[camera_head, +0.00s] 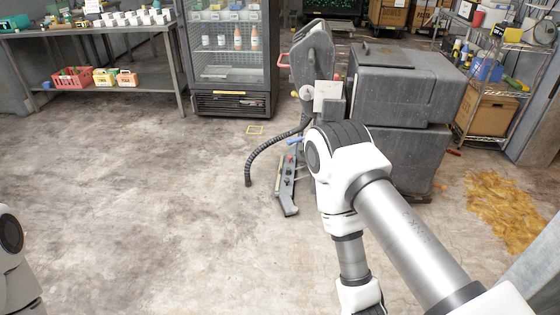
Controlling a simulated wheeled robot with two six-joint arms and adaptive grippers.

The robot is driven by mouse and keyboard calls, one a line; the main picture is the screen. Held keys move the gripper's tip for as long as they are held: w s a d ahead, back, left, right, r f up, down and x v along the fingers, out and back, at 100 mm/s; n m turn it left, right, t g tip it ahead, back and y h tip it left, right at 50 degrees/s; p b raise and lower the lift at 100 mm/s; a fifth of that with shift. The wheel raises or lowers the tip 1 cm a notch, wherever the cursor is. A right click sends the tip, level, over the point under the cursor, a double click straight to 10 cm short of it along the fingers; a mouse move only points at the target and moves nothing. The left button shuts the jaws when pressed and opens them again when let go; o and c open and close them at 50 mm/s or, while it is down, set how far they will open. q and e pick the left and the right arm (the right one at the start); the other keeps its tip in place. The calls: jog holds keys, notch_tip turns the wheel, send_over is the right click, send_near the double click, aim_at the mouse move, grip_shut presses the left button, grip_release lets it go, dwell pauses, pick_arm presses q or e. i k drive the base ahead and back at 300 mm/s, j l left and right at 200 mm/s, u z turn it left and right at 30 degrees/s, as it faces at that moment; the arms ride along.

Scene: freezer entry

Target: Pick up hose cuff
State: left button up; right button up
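A dark ribbed hose (268,146) curves out from a grey upright machine (312,60) and hangs down to the left. Its lower end, which looks like the hose cuff (248,181), is at or just above the concrete floor; I cannot tell whether it touches. My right arm crosses the picture on the right, in front of the machine, with its wrist running off the bottom edge. Only a small part of my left arm shows at the left edge. Neither gripper is in view, so what they hold cannot be seen.
A grey floor tool (288,185) lies right of the hose end. A large grey box (400,85) stands behind my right arm. A glass-door fridge (230,50), a table (100,28) and a wire shelf (495,70) line the back. A yellow-brown spill (503,205) is at right. The left floor is clear.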

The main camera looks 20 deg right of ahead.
aim_at(247, 180)
jog(key=i+l+z, duration=0.15)
jog(key=i+z, duration=0.3)
jog(key=i, duration=0.8)
jog(key=i+l+z, duration=0.1)
jog(key=i+l, duration=0.55)
jog(key=i, duration=0.2)
jog(key=i+l+z, duration=0.15)
jog(key=i+l, duration=0.2)
jog(key=i+l+z, duration=0.1)
jog(key=i+l, duration=0.15)
jog(key=i, duration=0.3)
